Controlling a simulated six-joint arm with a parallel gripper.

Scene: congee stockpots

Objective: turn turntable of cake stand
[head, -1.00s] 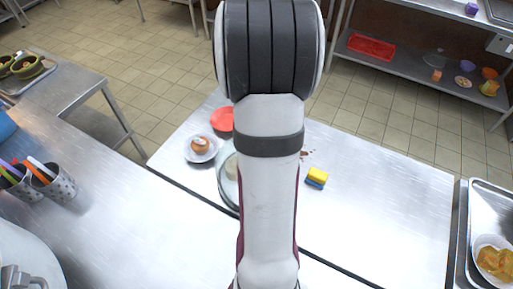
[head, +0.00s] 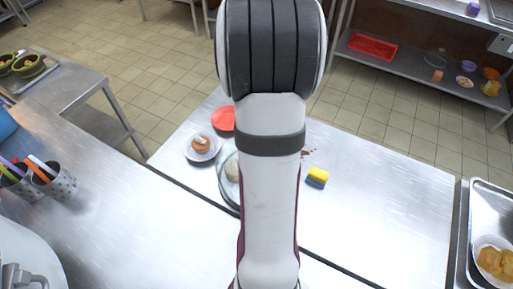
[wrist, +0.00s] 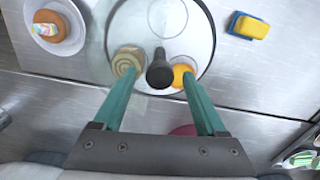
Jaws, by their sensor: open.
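The cake stand is a round, clear glass disc (wrist: 205,30) with a dark rim, seen from above in the wrist view. A dark knob (wrist: 160,73) stands up near its near side. A pale swirled pastry (wrist: 127,61) and an orange item (wrist: 181,75) lie to either side of the knob. My gripper (wrist: 160,82) is open, its two teal fingers spread left and right of the knob. I cannot tell whether they touch anything. In the head view, my arm hides most of the stand, and only its left edge (head: 227,188) shows.
A plate with a topped pastry (head: 201,146) lies left of the stand, and a red plate (head: 223,118) lies behind. A yellow and blue sponge (head: 317,177) lies to the right. Cups of utensils (head: 55,182) stand far left. The right part of the table is clear.

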